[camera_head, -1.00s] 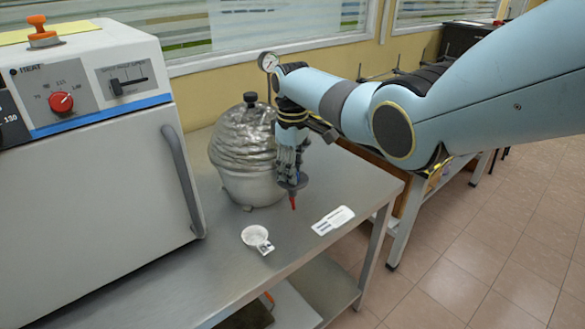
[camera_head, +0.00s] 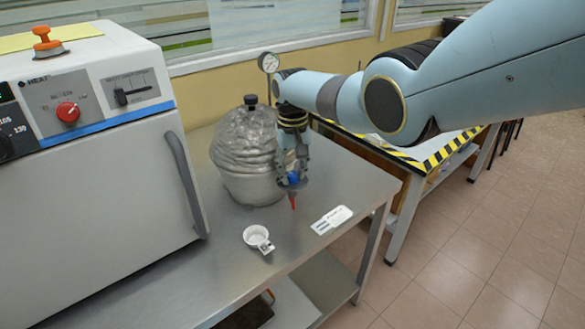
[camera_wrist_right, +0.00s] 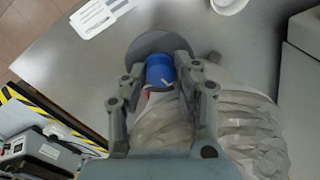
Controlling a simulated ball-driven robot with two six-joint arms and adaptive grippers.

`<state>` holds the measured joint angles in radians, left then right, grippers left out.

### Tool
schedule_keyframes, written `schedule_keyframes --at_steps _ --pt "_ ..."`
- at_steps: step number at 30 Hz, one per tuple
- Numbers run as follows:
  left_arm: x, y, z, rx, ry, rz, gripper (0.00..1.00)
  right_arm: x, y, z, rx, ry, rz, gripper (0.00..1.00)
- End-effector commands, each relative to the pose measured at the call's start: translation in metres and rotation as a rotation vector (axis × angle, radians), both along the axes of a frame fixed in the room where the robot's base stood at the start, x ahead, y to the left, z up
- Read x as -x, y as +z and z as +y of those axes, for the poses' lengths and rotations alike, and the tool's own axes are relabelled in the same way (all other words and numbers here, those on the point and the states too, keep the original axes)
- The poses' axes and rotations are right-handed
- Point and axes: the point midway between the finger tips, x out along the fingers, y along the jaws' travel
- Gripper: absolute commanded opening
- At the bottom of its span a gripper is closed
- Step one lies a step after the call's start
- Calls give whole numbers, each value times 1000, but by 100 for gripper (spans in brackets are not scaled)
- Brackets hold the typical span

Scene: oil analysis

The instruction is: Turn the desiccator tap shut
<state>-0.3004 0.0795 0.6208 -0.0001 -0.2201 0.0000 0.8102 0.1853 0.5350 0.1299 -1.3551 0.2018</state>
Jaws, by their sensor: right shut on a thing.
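The desiccator (camera_head: 246,150) is a rounded vessel with a dark top knob and a crinkled clear covering. It stands on the steel bench to the right of the oven. Its blue tap (camera_head: 293,178) is on the vessel's right side, with a red tip (camera_head: 293,202) below it. My right gripper (camera_head: 293,180) points down beside the vessel. In the right wrist view the blue tap (camera_wrist_right: 160,70) sits between the fingertips of my right gripper (camera_wrist_right: 160,78), which is shut on it. My left gripper is not in view.
A white oven (camera_head: 90,190) fills the left side. A small white dish (camera_head: 256,237) and a white label card (camera_head: 332,219) lie on the steel bench (camera_head: 215,262) in front. A round gauge (camera_head: 268,62) stands behind. A striped-edge table (camera_head: 440,155) is at right.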

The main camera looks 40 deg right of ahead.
Motion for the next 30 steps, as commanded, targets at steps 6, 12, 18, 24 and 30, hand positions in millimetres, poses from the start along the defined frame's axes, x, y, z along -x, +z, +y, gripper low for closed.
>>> schedule_keyframes --at_steps 6,12,18,24,30 --pt "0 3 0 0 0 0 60 0 0 1 -2 -123 1 0" --pt "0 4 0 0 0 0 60 0 -1 1 -2 -187 1 0" --pt "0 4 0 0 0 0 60 0 -1 1 -2 -211 1 0" --pt "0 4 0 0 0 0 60 0 -1 1 -2 -213 1 0" --pt "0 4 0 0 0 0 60 0 -1 1 -3 -212 1 34"
